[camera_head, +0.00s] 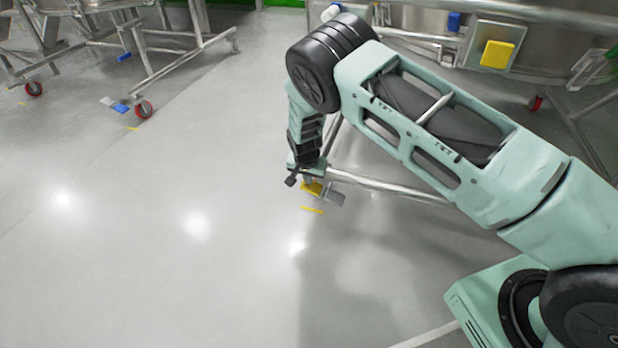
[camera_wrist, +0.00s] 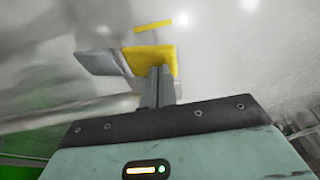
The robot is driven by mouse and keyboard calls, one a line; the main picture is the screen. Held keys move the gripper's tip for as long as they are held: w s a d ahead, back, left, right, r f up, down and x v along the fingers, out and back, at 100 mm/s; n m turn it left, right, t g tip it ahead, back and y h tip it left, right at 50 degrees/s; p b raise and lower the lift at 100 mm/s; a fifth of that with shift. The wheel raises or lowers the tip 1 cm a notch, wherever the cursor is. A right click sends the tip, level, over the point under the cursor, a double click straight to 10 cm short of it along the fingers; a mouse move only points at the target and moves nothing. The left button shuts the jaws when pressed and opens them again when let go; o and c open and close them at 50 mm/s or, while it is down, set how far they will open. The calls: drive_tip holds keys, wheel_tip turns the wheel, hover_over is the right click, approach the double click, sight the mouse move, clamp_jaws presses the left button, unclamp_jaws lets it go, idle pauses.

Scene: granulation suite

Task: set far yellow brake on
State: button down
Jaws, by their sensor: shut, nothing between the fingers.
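A yellow brake pedal (camera_head: 311,188) sits low by the floor at the end of a steel frame leg, with a grey pedal (camera_head: 336,198) beside it on the right. My gripper (camera_head: 307,179) points down right at the yellow pedal and partly hides it. In the wrist view my gripper's fingers (camera_wrist: 157,78) are together with nothing between them, and their tips overlap the near edge of the yellow pedal (camera_wrist: 150,56). I cannot tell whether they touch it. The grey pedal (camera_wrist: 97,62) shows to its left. The caster under the pedals is hidden.
A yellow floor mark (camera_head: 313,210) lies just in front of the pedals. A steel frame tube (camera_head: 385,188) runs right, under my arm. At the upper left, another frame has a blue pedal (camera_head: 120,107) and a red caster (camera_head: 143,110). The floor at left and centre is clear.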

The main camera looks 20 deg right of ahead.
sight(302, 184)
drive_tip(key=shift+a+f, duration=0.15)
drive_tip(key=shift+f, duration=0.05)
drive_tip(key=shift+w+a+f+g+h, duration=0.3)
drive_tip(key=shift+f+g+h, duration=0.25)
drive_tip(key=shift+h, duration=0.35)
drive_tip(key=shift+w+a+f+b, duration=0.15)
drive_tip(key=shift+a+f+b, duration=0.1)
drive_tip(key=shift+f, duration=0.25)
drive_tip(key=shift+w+a+f+b, duration=0.15)
drive_tip(key=shift+f+b, duration=0.1)
drive_tip(key=shift+f, duration=0.2)
